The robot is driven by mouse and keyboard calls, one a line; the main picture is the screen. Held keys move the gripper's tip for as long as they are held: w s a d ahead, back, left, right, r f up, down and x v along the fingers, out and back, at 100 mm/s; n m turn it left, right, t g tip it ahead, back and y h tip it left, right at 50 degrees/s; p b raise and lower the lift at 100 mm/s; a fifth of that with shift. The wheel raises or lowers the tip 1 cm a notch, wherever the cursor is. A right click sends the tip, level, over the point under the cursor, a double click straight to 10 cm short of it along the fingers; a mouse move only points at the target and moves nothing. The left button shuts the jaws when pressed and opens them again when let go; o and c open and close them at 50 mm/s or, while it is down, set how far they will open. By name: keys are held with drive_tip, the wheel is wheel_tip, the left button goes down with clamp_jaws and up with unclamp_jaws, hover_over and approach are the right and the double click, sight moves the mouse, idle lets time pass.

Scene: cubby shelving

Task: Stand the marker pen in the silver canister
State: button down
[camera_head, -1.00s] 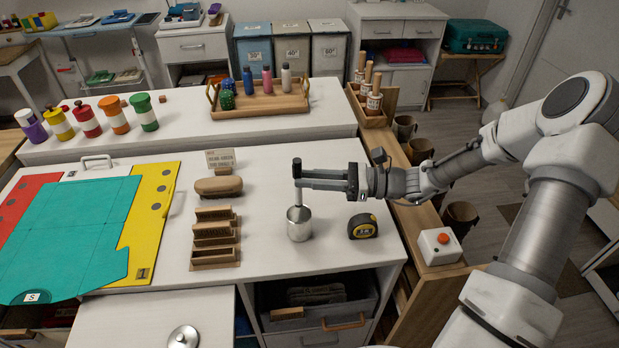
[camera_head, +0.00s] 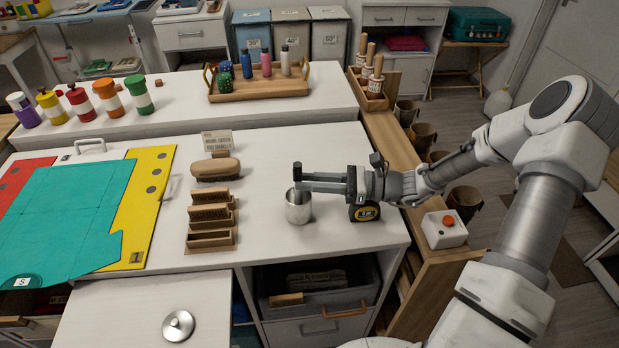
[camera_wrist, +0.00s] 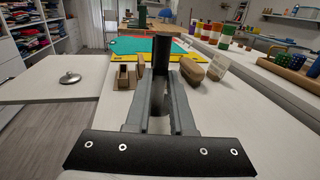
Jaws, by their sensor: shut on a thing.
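My gripper (camera_head: 299,178) is shut on the dark marker pen (camera_head: 297,168), which stands upright between the fingertips. The pen's dark upper end also shows in the wrist view (camera_wrist: 160,52). The silver canister (camera_head: 299,208) stands upright on the white table directly below the fingertips. The fingers are close above its rim, and the pen's lower part is hidden by the fingers and the canister wall. I cannot tell whether the pen touches the canister's bottom.
Wooden letter holders (camera_head: 211,238) and a brush (camera_head: 216,169) stand to the left. A round metal lid (camera_head: 178,325) lies on the lower front surface. Bare table surrounds the canister.

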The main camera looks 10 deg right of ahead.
drive_tip(key=c, duration=0.7)
unclamp_jaws()
drive_tip(key=shift+d, duration=0.1)
drive_tip(key=v, duration=1.7)
drive_tip(key=shift+d, duration=0.15)
